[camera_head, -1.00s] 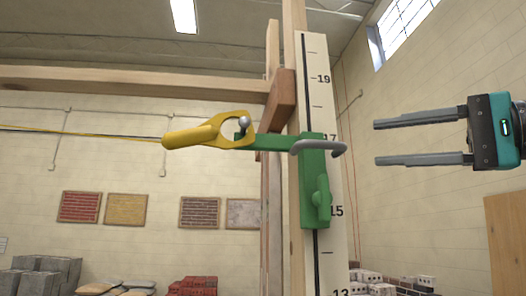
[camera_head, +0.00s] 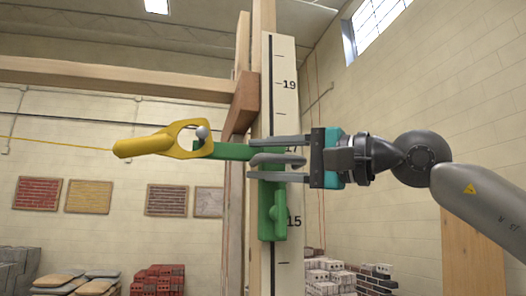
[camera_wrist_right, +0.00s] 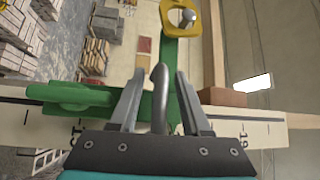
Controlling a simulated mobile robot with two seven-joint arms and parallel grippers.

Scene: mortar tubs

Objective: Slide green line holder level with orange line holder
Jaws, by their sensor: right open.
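The green line holder (camera_head: 272,210) sits on the upright numbered scale board (camera_head: 285,65), its body between about 15 and 17. Its green arm reaches left, with a grey ball knob (camera_head: 202,132) at the end. A yellow ring-ended piece (camera_head: 160,142) hangs on that knob. My right gripper (camera_head: 250,158) is open, its fingers above and below the holder's grey handle (camera_head: 275,160). The right wrist view shows the handle (camera_wrist_right: 159,95) between the two spread fingers (camera_wrist_right: 160,75), with gaps on both sides. No orange line holder is visible. My left gripper is out of view.
A wooden post (camera_head: 240,100) and a horizontal beam (camera_head: 120,78) stand beside and behind the scale. Bags (camera_head: 75,282), red bricks (camera_head: 158,280) and pale bricks (camera_head: 325,272) are stacked low in the background. The space right of the scale holds my right arm.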

